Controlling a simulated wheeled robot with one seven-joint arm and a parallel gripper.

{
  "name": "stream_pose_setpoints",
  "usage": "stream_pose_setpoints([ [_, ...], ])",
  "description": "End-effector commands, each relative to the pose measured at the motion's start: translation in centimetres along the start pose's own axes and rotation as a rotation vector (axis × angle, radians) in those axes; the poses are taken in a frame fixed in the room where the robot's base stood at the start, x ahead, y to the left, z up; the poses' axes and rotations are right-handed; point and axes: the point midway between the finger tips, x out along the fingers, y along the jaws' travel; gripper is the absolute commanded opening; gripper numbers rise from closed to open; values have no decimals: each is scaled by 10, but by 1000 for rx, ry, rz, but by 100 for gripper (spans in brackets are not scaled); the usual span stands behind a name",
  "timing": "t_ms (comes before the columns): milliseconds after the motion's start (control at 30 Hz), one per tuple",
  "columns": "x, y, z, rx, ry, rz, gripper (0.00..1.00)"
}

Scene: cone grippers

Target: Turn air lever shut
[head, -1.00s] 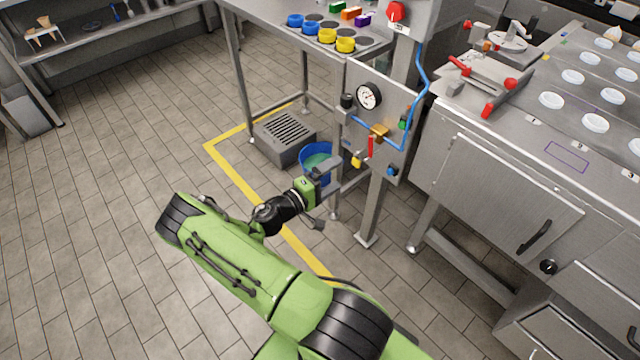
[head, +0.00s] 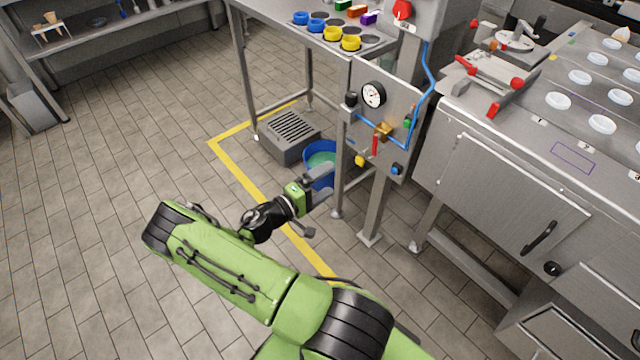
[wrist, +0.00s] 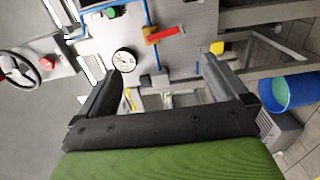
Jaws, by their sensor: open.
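In the wrist view, the red lever (wrist: 165,33) lies beyond the fingertips, near the top middle. My gripper (head: 320,186) is left of and below the lever in the head view, pointing towards the panel. Its fingers are spread with nothing between them, and it is apart from the lever. It also shows open in the wrist view (wrist: 162,72).
A round gauge (head: 373,95), a blue air tube (head: 429,75) and a yellow knob (head: 361,160) crowd the panel around the lever. A blue bucket (head: 312,153) and table legs stand close behind my gripper. Open tiled floor lies left.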

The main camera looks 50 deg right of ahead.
Motion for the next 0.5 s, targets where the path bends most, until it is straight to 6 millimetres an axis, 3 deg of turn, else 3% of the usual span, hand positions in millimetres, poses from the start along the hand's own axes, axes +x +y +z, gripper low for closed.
stream_pose_setpoints([
  [167,-26,1,-2,-1,7,-2,100],
  [500,-121,1,-1,2,7,-2,100],
])
